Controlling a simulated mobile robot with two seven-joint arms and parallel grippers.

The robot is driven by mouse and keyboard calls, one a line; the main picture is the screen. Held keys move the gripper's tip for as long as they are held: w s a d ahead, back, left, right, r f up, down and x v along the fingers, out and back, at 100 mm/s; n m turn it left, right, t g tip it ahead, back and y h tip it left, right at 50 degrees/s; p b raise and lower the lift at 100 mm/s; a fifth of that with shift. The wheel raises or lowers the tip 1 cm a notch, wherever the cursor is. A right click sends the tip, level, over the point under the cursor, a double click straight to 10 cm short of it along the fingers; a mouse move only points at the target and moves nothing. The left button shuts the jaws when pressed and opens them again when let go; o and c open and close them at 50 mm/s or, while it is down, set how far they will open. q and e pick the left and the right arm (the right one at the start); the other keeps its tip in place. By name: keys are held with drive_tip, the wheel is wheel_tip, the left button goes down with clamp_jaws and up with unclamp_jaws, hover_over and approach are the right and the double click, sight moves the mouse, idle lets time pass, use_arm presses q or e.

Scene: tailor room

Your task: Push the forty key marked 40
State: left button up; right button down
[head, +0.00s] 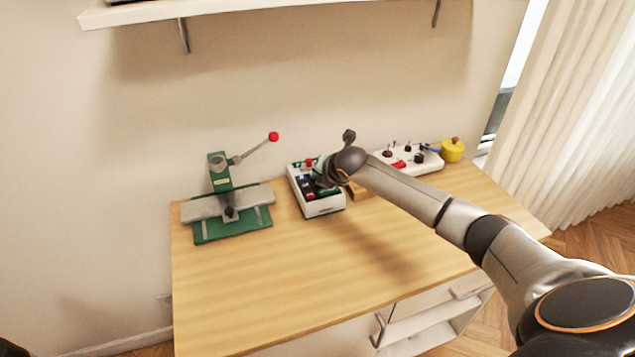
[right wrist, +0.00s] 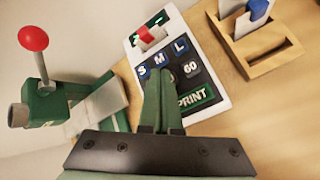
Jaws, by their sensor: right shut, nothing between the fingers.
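The white label device (head: 321,209) stands on the table, partly behind my right arm in the head view. In the right wrist view the device (right wrist: 222,101) shows blue S (right wrist: 143,72), M (right wrist: 160,60) and L (right wrist: 180,47) keys, a grey 60 key (right wrist: 190,68), a green PRINT key (right wrist: 199,97) and a red switch (right wrist: 150,34). I cannot read a 40 mark; the place left of the 60 key is largely covered by my fingers. My right gripper (right wrist: 160,72) is shut and empty, its tips over the keypad below M. Contact cannot be told. My left gripper is not in view.
A green press (head: 233,228) with a red-knobbed lever (head: 273,137) stands left of the device. A wooden holder (right wrist: 262,46) is close on its right. A white panel with knobs (head: 430,163) and a yellow pot (head: 453,150) are farther right. The front tabletop is clear.

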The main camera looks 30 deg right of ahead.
sight(319, 188)
drive_tip(key=shift+f, duration=0.5)
idle(0.6)
drive_tip(key=shift+r+p, duration=0.9)
drive_tip(key=shift+p, duration=0.15)
drive_tip(key=shift+r, duration=0.1)
wheel_tip(319, 188, up, 3)
drive_tip(key=p, duration=0.3)
drive_tip(key=shift+r+p, duration=0.3)
drive_tip(key=shift+r, duration=0.6)
